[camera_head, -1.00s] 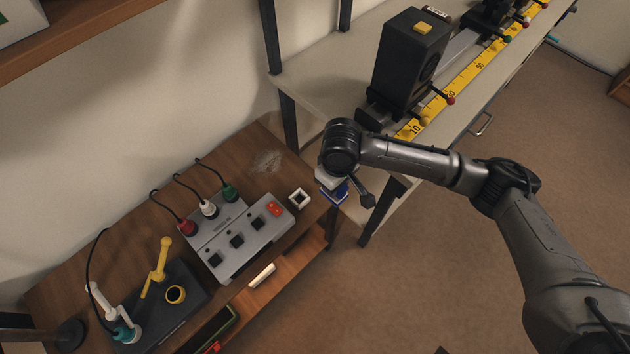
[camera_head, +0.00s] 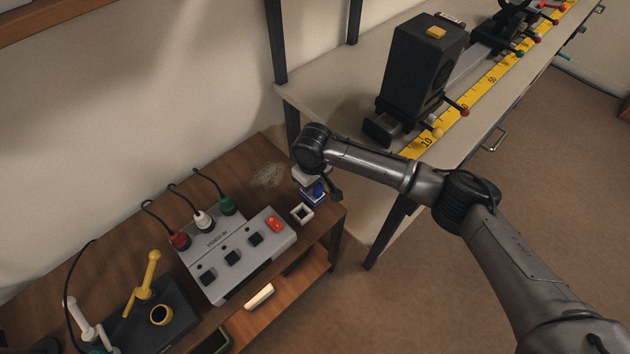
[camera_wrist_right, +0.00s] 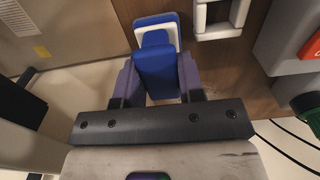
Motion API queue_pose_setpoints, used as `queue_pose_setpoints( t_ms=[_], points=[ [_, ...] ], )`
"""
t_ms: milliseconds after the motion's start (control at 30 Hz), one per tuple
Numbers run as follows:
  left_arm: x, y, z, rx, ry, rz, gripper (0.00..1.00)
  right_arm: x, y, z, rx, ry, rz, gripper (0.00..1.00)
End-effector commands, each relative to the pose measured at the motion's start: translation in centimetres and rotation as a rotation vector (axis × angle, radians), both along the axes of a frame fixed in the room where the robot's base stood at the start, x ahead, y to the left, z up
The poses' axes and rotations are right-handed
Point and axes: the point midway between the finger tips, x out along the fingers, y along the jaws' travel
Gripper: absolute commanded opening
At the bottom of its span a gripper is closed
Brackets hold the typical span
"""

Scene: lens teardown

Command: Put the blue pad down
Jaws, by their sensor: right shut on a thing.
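The blue pad (camera_head: 314,196) is at the right end of the brown wooden table, under my right gripper (camera_head: 312,185). In the right wrist view the blue pad (camera_wrist_right: 157,72) has a blue upright part between the two fingers and a white-edged blue part beyond it. My right gripper (camera_wrist_right: 157,82) is shut on it. I cannot tell whether the pad touches the table top. My left gripper does not show clearly in any view.
A white square frame (camera_head: 302,213) sits beside the pad, also in the wrist view (camera_wrist_right: 218,32). A grey switch box (camera_head: 228,268) with cabled plugs stands left of it. A pale bench (camera_head: 345,105) holds a black box (camera_head: 420,68). Bare wood lies behind the pad.

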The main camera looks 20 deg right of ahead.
Motion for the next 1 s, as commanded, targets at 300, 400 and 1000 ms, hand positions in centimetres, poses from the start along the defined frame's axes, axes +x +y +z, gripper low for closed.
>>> queue_pose_setpoints(
  t_ms=[300, 400, 1000],
  points=[
    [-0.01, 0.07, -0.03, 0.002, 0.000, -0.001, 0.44, -0.04, 0.04, -0.55, 0.000, -0.001, 0.001, 0.13],
    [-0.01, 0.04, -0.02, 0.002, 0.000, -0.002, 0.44, -0.06, 0.03, -0.56, 0.000, 0.000, 0.001, 0.37],
    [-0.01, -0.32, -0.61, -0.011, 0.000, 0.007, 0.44, -0.02, 0.00, -0.82, -0.001, -0.001, 0.001, 0.61]
  ],
)
